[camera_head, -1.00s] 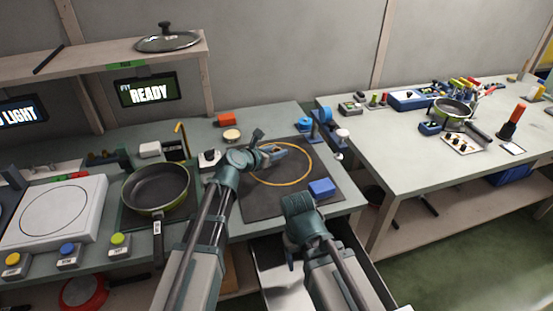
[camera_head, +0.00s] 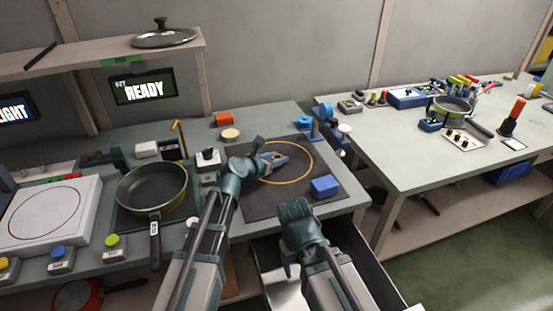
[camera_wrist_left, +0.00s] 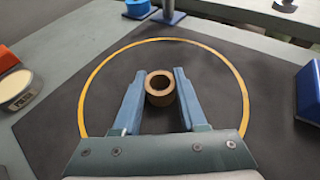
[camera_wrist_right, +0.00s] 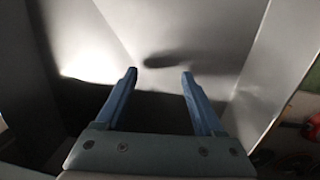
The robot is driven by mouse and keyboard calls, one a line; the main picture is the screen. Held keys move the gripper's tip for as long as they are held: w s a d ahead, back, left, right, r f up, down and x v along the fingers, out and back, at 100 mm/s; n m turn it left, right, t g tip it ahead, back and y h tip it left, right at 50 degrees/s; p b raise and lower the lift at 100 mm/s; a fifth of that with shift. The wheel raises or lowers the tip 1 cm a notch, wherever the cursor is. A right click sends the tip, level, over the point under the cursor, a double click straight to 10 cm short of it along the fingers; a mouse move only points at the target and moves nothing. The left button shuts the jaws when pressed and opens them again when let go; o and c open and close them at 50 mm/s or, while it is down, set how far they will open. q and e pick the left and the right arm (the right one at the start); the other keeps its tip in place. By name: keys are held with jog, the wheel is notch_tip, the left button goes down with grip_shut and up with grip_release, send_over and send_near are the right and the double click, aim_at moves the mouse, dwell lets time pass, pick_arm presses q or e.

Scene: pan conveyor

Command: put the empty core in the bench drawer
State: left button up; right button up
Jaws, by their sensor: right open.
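The empty core (camera_wrist_left: 160,88) is a short brown cardboard ring, standing with its hole up on the dark mat inside a yellow circle. My left gripper (camera_wrist_left: 159,73) is open, with a blue finger on each side of the core; contact is unclear. In the head view the left gripper (camera_head: 276,160) is over the yellow circle and the core is not distinguishable. The bench drawer (camera_head: 263,262) is open below the bench front. My right gripper (camera_wrist_right: 159,73) is open and empty, pointing into the drawer's grey interior.
A blue block (camera_head: 325,187) sits on the mat's right part, near the bench edge. A frying pan (camera_head: 152,186) stands to the left. A second bench (camera_head: 410,150) is at right.

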pick_arm(q)
jog(key=o, duration=0.4)
jog(key=shift+r, duration=0.25)
pick_arm(e)
jog(key=shift+r, duration=0.25)
pick_arm(q)
jog(key=p+v, duration=0.5)
jog(key=v, duration=0.7)
pick_arm(e)
jog(key=shift+o, duration=0.2)
notch_tip(320, 180, up, 4)
jog(key=shift+r, duration=0.2)
